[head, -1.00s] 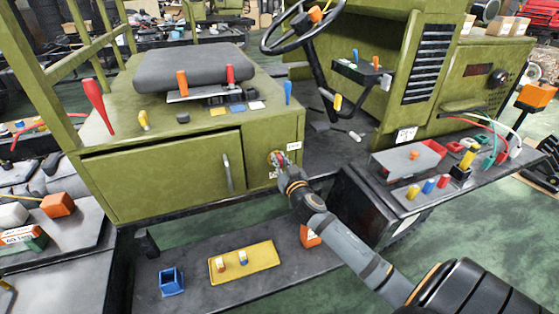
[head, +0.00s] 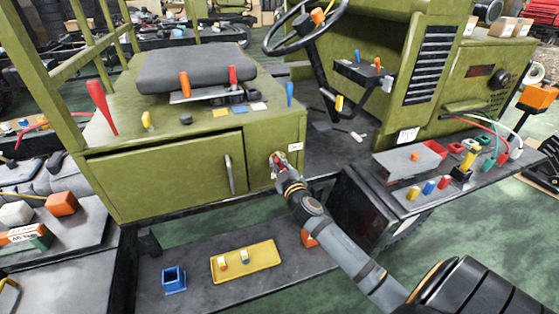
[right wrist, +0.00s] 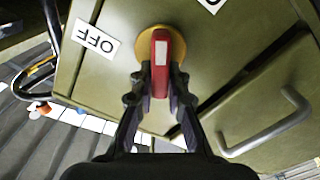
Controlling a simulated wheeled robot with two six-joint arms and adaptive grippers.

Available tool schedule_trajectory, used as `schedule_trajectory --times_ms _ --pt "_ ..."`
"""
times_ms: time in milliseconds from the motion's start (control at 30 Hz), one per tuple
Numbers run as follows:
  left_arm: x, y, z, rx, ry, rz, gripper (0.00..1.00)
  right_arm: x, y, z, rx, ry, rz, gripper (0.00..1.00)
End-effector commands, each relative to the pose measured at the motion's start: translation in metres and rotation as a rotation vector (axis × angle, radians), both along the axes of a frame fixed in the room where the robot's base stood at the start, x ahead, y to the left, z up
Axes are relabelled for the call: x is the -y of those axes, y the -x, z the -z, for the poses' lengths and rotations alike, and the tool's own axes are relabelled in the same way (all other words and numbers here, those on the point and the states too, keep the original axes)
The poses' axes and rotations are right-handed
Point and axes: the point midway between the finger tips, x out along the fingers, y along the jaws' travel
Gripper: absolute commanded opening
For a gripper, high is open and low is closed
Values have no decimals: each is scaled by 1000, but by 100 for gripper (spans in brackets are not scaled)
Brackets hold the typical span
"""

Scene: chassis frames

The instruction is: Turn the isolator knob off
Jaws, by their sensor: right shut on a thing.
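The isolator knob has a red handle (right wrist: 160,62) in front of a round yellow plate (right wrist: 184,43) on the green panel. In the right wrist view my right gripper (right wrist: 160,82) is shut on the red handle, one finger on each side. A white OFF label (right wrist: 94,40) sits beside the plate, upside down in that view. In the head view my right gripper (head: 281,166) is at the knob on the side of the seat box, and hides much of it. My left gripper is not in view.
A cabinet door with a metal handle (head: 229,174) is left of the knob. A dark side shelf (head: 400,203) with tools stands to the right. Below is a step with a yellow tray (head: 268,254) and a blue holder (head: 173,275).

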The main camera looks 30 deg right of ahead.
Motion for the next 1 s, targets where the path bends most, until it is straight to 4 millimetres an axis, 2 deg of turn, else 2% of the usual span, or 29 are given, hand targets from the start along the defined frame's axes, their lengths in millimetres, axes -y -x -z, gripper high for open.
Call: schedule_trajectory --times_ms 600,1000 --pt "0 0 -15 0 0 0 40 -7 -1 8 -137 566 -1 0" --pt "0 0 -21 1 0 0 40 -8 -2 14 -207 854 -2 0"
